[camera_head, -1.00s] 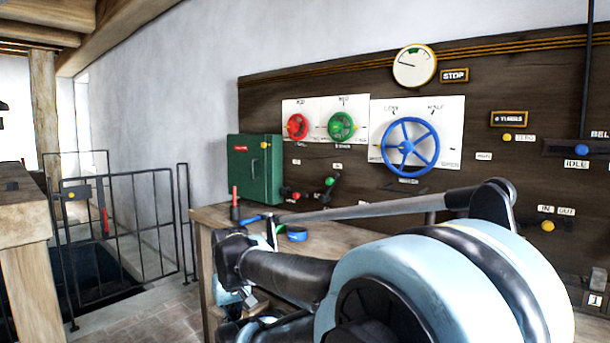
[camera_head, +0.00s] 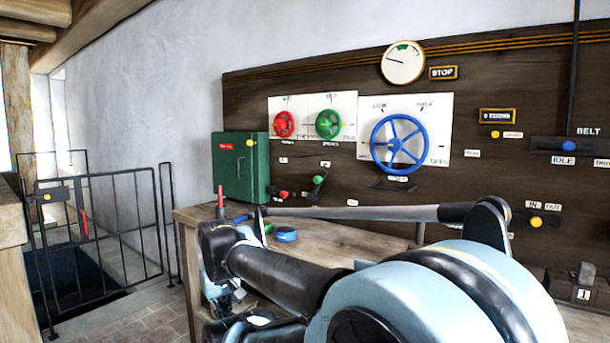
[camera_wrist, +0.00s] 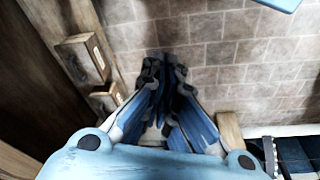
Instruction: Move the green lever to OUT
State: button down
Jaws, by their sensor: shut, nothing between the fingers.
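The green lever (camera_head: 318,180) is on the dark wall panel, just right of a red-knobbed lever (camera_head: 284,194) and below the green wheel. Its knob is at the upper end of a short dark arm. The small labels by it are too small to read. My gripper (camera_wrist: 163,65) is shut and empty in the wrist view, pointing down over the tiled floor. It is well away from the green lever, which the wrist view does not show.
A wooden bench (camera_head: 355,236) stands under the panel, with a blue roll (camera_head: 286,235) and a red-handled tool (camera_head: 220,197) on it. A green box (camera_head: 240,170) hangs left of the levers. A railing (camera_head: 120,230) surrounds a floor opening at left.

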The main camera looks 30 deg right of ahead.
jog(key=w+d+r+m+g+h, duration=0.3)
jog(key=w+d+r+m+h, duration=0.4)
jog(key=w+d+r, duration=2.6)
notch_tip(320, 180, up, 3)
jog(key=w+h, duration=0.1)
jog(key=h, duration=0.5)
jog(key=shift+m+h, duration=0.3)
jog(key=shift+h, duration=0.1)
jog(key=shift+d, duration=0.15)
jog(key=s+f+x, duration=0.1)
jog(key=s+x, duration=0.1)
jog(key=x, duration=1)
jog(key=shift+f, duration=0.4)
jog(key=shift+s, duration=0.15)
